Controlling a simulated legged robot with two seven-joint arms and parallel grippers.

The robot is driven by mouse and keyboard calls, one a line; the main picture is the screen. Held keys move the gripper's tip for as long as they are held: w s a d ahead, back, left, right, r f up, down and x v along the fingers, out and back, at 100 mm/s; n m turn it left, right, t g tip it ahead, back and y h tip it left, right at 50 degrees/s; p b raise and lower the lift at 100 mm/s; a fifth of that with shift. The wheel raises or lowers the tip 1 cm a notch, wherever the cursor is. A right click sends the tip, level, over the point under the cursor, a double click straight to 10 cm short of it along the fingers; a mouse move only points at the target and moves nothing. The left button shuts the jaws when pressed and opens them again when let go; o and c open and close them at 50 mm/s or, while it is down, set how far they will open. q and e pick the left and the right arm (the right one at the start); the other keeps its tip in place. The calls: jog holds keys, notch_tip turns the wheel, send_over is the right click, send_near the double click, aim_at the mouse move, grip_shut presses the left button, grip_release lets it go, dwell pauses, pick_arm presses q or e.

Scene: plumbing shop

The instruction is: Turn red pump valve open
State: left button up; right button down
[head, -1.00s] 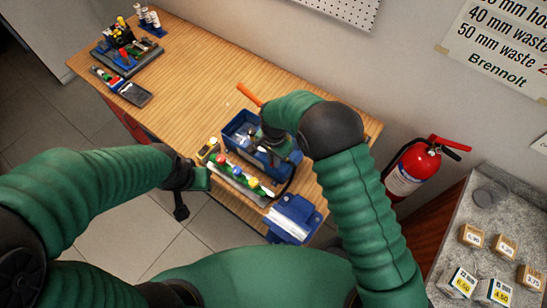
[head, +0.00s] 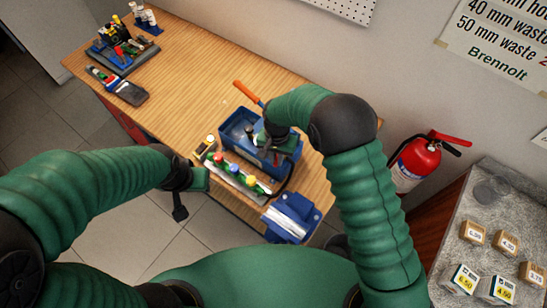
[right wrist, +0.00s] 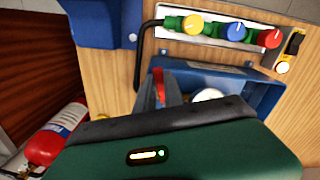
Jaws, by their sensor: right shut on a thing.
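The blue pump tub (head: 232,124) stands near the front right of the wooden bench, with an orange handle (head: 246,92) rising at its far end. My right gripper (head: 280,150) reaches over the tub from the right and hides part of it. In the right wrist view, my right gripper's dark fingers (right wrist: 160,92) are closed around a red lever (right wrist: 159,80), the pump valve, over the blue tub (right wrist: 245,85). Only the lever's upper part shows. My left gripper (head: 198,180) hangs by the bench's front edge, apart from the pump; its fingers are unclear.
A strip of coloured knobs (right wrist: 236,32) lies along the tub's front side. A blue block (head: 292,216) sits at the bench's front corner. A fire extinguisher (head: 415,165) hangs right of the bench. The bench's middle (head: 185,95) is clear.

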jog(key=n, duration=0.1)
jog(key=d+n, duration=0.1)
jog(key=n+b, duration=0.1)
jog(key=shift+w+d+r+n, duration=0.15)
jog(key=shift+d+n, duration=0.1)
jog(key=shift+n, duration=0.15)
jog(key=n, duration=0.1)
jog(key=d+n, duration=0.1)
jog(key=n, duration=0.1)
jog(key=shift+w+d+b, duration=0.2)
jog(key=shift+d+b, duration=0.05)
jog(key=shift+b, duration=0.15)
jog(key=n, duration=0.1)
jog(key=d+n, duration=0.1)
jog(key=n, duration=0.1)
jog(key=w+n, duration=0.1)
jog(key=shift+d+n, duration=0.25)
jog(key=shift+n, duration=0.15)
jog(key=shift+w+d+r+n+b, duration=0.1)
jog(key=shift+w+d+n+b, duration=0.1)
jog(key=shift+n, duration=0.4)
jog(key=shift+w+d+n+b, duration=0.1)
jog(key=shift+w+n, duration=0.05)
jog(key=shift+n, duration=0.45)
jog(key=c, duration=1.6)
grip_release()
jog(key=shift+c, duration=0.2)
jog(key=shift+o, duration=1)
jog(key=shift+s, duration=0.1)
